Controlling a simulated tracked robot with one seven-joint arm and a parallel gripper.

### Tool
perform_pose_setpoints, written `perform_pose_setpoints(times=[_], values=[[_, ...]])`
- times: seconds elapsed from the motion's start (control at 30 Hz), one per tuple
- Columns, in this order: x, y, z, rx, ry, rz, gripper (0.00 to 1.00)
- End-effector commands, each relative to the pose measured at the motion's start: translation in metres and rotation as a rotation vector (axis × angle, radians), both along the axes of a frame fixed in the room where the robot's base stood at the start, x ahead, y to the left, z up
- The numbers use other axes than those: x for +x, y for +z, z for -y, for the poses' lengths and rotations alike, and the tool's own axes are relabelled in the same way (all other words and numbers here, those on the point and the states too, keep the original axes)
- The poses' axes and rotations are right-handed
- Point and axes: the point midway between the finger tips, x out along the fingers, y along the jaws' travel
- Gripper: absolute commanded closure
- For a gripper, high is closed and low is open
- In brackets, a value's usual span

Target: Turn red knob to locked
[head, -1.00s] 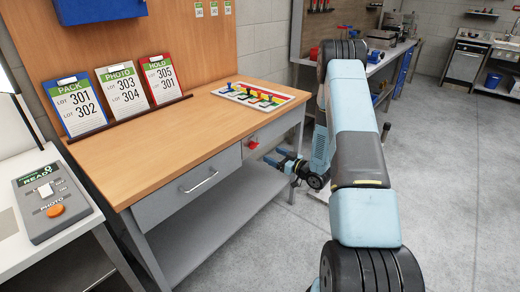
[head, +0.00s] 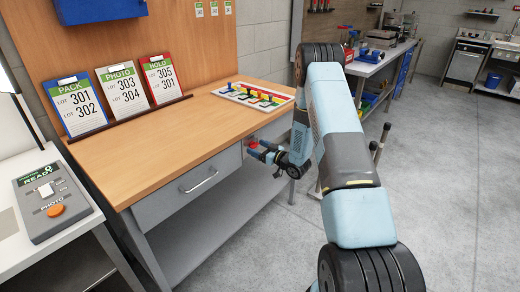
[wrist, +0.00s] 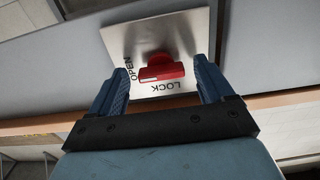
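The red knob (wrist: 161,72) sits on a metal plate (wrist: 190,28) marked OPEN and LOCK, on the grey front of the workbench. In the wrist view its bar lies roughly crosswise, with a pale mark at its end towards the OPEN lettering. My gripper (wrist: 160,88) is open, with one blue finger on each side of the knob and a gap visible on both sides. In the head view the knob (head: 252,143) is small and partly hidden by my gripper (head: 256,149), which is at the right part of the bench front.
The wooden workbench top (head: 170,140) lies above the knob, with a drawer (head: 185,188) to its left. A board with coloured levers (head: 254,96) stands on the top. Signs lean at the back left. Open floor lies to the right.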

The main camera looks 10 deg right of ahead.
Motion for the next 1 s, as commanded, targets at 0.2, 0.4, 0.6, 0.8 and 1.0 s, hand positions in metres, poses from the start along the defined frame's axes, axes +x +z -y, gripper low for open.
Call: perform_pose_setpoints(times=[0.2, 0.4, 0.6, 0.8, 1.0], values=[[-0.0002, 0.0000, 0.0004, 0.000, 0.000, 0.000, 0.39], [-0.0001, 0.0001, 0.0008, 0.000, -0.001, 0.000, 0.58], [0.0002, 0.0002, 0.0086, -0.002, -0.003, 0.001, 0.75], [0.0004, 0.0004, 0.0049, -0.015, -0.006, 0.011, 0.75], [0.0007, 0.0006, 0.0048, -0.078, -0.007, 0.056, 0.75]])
